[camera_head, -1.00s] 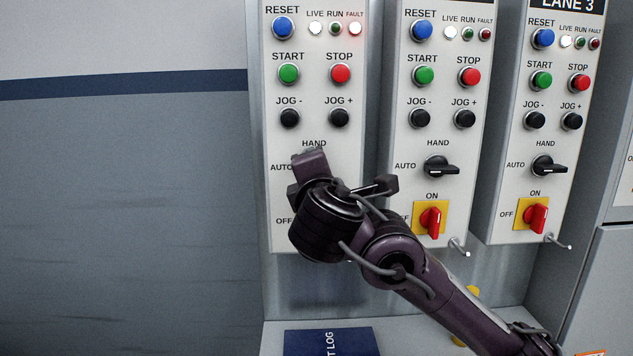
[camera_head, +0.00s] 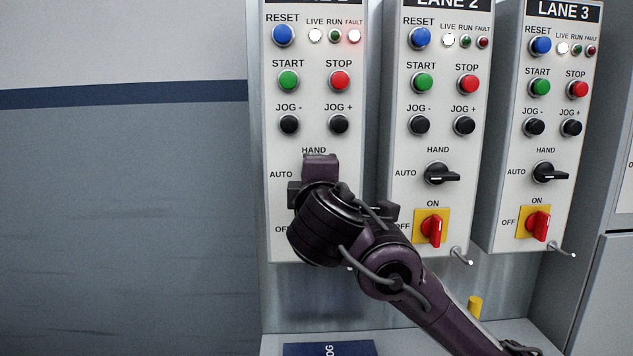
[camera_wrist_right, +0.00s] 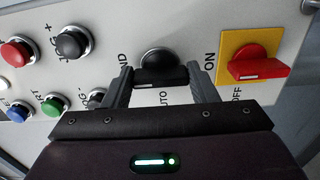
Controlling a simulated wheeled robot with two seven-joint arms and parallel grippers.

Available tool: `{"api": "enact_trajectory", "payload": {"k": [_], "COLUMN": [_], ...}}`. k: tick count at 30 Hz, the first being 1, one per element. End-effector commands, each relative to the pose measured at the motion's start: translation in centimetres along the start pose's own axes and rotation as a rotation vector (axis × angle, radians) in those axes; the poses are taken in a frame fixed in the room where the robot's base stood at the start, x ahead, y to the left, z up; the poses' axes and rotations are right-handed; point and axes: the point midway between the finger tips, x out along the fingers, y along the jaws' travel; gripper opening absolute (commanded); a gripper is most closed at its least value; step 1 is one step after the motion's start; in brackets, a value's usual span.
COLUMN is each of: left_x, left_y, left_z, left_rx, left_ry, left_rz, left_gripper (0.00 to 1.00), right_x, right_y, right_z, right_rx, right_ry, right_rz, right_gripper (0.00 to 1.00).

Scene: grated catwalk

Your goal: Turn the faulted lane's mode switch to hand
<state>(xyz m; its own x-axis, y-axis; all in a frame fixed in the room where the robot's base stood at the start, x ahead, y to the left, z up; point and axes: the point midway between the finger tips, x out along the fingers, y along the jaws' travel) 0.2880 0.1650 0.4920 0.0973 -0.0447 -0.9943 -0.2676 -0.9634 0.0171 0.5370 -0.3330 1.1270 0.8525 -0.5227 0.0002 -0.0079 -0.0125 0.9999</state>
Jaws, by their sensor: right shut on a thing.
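The left panel (camera_head: 313,58) has a bright red-white glowing FAULT lamp (camera_head: 354,36); the FAULT lamps on the other two panels are dark red. My right gripper (camera_head: 320,175) stands in front of the left panel, just below its HAND label, and hides that panel's mode switch in the head view. In the right wrist view, the black mode switch (camera_wrist_right: 161,62) sits between the two fingers of my right gripper (camera_wrist_right: 160,84), which is shut on it. HAND, AUTO and ON labels show around it. Which way it points is hard to tell. My left gripper is not in view.
A red rotary switch on a yellow plate (camera_wrist_right: 260,62) is close beside the fingers. Push buttons (camera_wrist_right: 72,42) lie on the other side. Lane 2 (camera_head: 438,100) and Lane 3 (camera_head: 557,100) panels stand to the right. A blue book (camera_head: 325,349) lies below. The wall at left is clear.

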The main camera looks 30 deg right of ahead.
Motion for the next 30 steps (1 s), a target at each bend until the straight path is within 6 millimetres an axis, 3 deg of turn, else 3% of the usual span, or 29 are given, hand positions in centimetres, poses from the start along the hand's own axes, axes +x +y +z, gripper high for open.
{"api": "enact_trajectory", "payload": {"k": [4, 5, 10, 20, 30], "left_x": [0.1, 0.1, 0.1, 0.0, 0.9], "left_y": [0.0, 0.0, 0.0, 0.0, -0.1], "left_z": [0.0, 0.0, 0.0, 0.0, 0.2], "left_rx": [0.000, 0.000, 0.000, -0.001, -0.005], "left_ry": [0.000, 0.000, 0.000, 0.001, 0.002], "left_rz": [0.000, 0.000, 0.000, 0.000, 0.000], "left_gripper": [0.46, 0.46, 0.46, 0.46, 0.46], "right_x": [0.0, 0.0, 0.0, -0.4, -5.8], "right_y": [-0.2, -0.2, -0.2, -0.1, 0.0], "right_z": [-0.1, -0.1, -0.1, -0.1, -0.1], "right_rx": [0.000, 0.000, 0.000, 0.000, 0.001], "right_ry": [0.000, 0.000, 0.000, 0.001, 0.004], "right_rz": [-0.004, -0.004, -0.003, -0.001, 0.000], "right_gripper": [0.30, 0.54, 0.75, 0.75, 0.75]}}
